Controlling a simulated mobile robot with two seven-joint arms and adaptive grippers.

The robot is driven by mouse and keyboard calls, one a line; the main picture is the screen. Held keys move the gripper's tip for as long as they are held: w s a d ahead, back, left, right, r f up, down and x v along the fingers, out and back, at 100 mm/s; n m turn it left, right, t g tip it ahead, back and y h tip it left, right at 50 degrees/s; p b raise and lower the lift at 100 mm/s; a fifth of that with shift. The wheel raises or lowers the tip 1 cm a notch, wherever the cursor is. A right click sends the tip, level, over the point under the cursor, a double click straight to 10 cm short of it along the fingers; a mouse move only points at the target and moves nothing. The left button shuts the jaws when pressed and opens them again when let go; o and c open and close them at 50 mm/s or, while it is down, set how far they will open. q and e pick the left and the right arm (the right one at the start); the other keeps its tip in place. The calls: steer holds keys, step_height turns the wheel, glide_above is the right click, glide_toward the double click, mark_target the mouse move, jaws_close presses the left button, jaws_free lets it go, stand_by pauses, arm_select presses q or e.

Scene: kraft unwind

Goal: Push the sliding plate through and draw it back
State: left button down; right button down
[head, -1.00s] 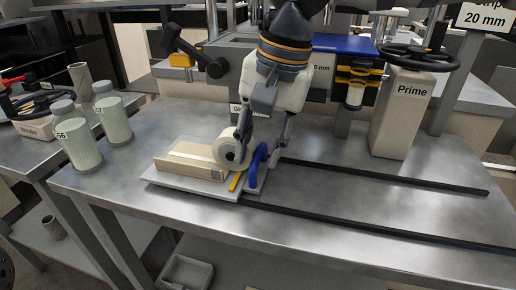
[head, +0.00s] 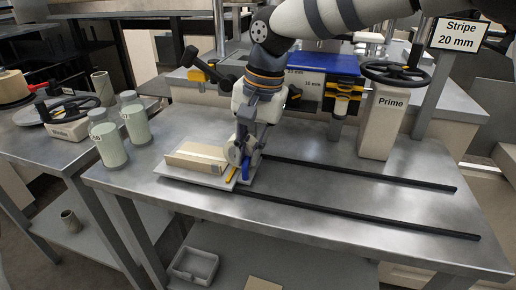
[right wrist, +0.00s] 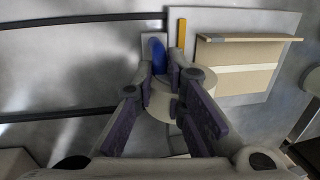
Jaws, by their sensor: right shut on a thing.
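The sliding plate (head: 198,180) is a flat grey sheet at the left end of two dark rails. It carries a tan box with a pale band (head: 197,157), a yellow strip (head: 231,175) and a blue upright handle (head: 245,173) at its right end. My right gripper (head: 246,162) points down there and is shut on the blue handle. In the right wrist view the blue handle (right wrist: 157,56) shows at the fingertips (right wrist: 160,74). My left gripper is out of view.
The dark rear rail (head: 360,173) and front rail (head: 350,212) run right across the bare metal table. The Prime post with handwheel (head: 382,122) stands behind them. Two pale green jars (head: 108,143) stand at the left. A machine with a blue top (head: 325,68) is behind.

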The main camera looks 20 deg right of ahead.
steer(key=shift+w+a+r+t, duration=0.2)
steer(key=shift+w+r+t, duration=0.1)
steer(key=shift+r, duration=0.35)
steer(key=c, duration=1.7)
jaws_free()
steer(key=shift+r, duration=0.1)
steer(key=shift+o, duration=0.2)
steer(key=shift+f, duration=0.2)
step_height(320, 180, up, 12)
steer(key=s+d, duration=0.1)
steer(key=d, duration=0.1)
steer(key=shift+s, duration=0.2)
steer(key=shift+a, duration=0.1)
